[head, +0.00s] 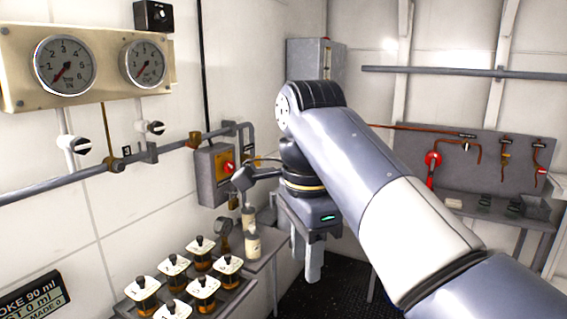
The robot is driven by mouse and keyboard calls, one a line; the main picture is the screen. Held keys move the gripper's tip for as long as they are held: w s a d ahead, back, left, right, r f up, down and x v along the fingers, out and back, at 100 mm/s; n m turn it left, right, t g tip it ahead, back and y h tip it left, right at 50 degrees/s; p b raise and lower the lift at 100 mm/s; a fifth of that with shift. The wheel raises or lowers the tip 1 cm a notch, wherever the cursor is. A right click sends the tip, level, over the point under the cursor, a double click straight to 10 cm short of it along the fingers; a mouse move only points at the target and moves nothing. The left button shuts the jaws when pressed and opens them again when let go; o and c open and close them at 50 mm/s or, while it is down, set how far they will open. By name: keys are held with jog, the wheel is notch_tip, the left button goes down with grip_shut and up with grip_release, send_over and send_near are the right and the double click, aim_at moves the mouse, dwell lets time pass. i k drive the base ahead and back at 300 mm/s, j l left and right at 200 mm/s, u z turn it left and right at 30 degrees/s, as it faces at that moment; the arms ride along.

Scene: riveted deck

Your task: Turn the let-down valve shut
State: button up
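Two small valves with black-and-white knobs stand out from the wall pipework under the gauges, a left one (82,146) and a right one (155,128). I cannot read a label that tells which is the let-down valve, nor whether either is open. My gripper (308,260) points down from the wrist in the middle of the view, below a green light. Its two pale fingers look apart, with nothing seen between them. It is well to the right of both valves and touches neither. My arm hides part of the wall behind.
A gauge panel (15,75) hangs at upper left. A grey switch box (205,178) with a red knob is on the wall. Several lidded jars of amber liquid stand on a tray (232,307) at the front. A tool board (400,165) is at right. Dark floor shows between the benches.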

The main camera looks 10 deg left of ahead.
aim_at(258, 164)
jog(key=i+u, duration=0.15)
jog(key=i, duration=0.45)
jog(key=i+l+u, duration=0.15)
jog(key=i, duration=0.45)
jog(key=i+l+u, duration=0.2)
jog(key=i, duration=0.35)
jog(key=i+l+u, duration=0.15)
jog(key=i+u, duration=0.15)
jog(key=i, duration=0.2)
jog(key=i+l+u, duration=0.3)
jog(key=i, duration=0.2)
jog(key=i+l+u, duration=0.3)
jog(key=i, duration=0.15)
